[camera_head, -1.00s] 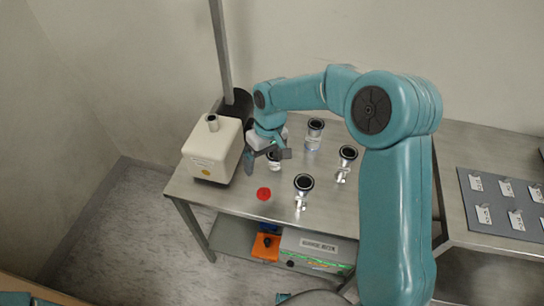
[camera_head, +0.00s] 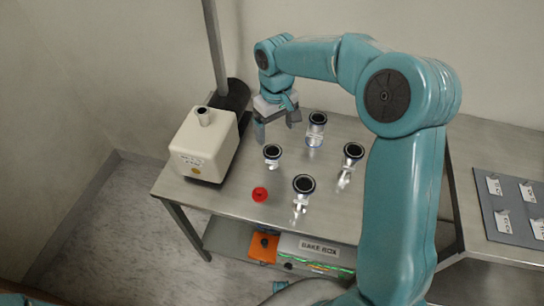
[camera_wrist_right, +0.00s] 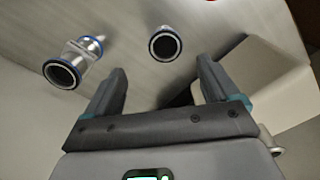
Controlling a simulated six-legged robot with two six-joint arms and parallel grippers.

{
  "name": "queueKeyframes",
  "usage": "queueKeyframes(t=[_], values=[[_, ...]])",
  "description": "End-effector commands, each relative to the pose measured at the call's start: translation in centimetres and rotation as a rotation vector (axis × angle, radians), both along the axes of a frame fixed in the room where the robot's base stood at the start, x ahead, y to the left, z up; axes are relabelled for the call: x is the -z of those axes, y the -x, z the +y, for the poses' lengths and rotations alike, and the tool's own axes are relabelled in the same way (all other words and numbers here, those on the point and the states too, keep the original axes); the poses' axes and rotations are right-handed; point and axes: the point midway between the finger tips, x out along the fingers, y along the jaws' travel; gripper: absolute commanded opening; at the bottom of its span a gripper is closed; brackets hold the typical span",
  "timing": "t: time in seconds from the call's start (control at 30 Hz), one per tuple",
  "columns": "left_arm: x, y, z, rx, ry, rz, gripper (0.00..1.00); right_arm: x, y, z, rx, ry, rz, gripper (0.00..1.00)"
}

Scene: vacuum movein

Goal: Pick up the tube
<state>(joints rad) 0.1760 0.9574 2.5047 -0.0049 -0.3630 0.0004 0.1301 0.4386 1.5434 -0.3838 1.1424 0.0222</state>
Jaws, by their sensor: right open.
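Several short metal tubes with dark round openings stand apart on the steel table. The smallest-looking tube (camera_head: 272,152) is nearest my right gripper (camera_head: 277,125), which is open and empty just behind it. In the right wrist view this tube (camera_wrist_right: 165,42) appears beyond and between the open fingertips (camera_wrist_right: 160,72), not touching them. A taller tube (camera_head: 316,124) stands right of the gripper. Others stand at the right (camera_head: 352,153) and front (camera_head: 303,186). A tube with side fittings shows in the wrist view (camera_wrist_right: 75,62). My left gripper is not in view.
A white pump-like box (camera_head: 203,145) stands at the table's left, beside a dark cylinder (camera_head: 232,95) and a metal post (camera_head: 214,45). A red cap (camera_head: 260,194) lies near the front edge. An orange bin (camera_head: 263,247) sits on the lower shelf.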

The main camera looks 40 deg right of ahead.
Motion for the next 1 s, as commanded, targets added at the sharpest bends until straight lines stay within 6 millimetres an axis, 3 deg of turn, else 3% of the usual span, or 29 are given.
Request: queueKeyframes(t=[0.1, 0.37, 0.6, 0.93, 1.0], values=[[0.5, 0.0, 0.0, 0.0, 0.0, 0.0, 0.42, 2.5, 0.0, 0.0, 0.0, -0.001, 0.002, 0.88], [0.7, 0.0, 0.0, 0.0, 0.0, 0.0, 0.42, 4.8, -0.2, 0.1, -0.002, 0.0, 0.001, 0.88], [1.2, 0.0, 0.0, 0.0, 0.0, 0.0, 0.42, 8.5, -0.5, 0.6, -0.001, -0.001, 0.002, 0.88], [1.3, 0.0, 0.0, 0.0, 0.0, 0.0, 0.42, 9.3, -0.5, 0.6, -0.002, 0.0, -0.001, 0.88], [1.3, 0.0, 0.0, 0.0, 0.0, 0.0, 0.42, 9.3, -0.5, 0.6, -0.002, -0.001, -0.001, 0.65]])
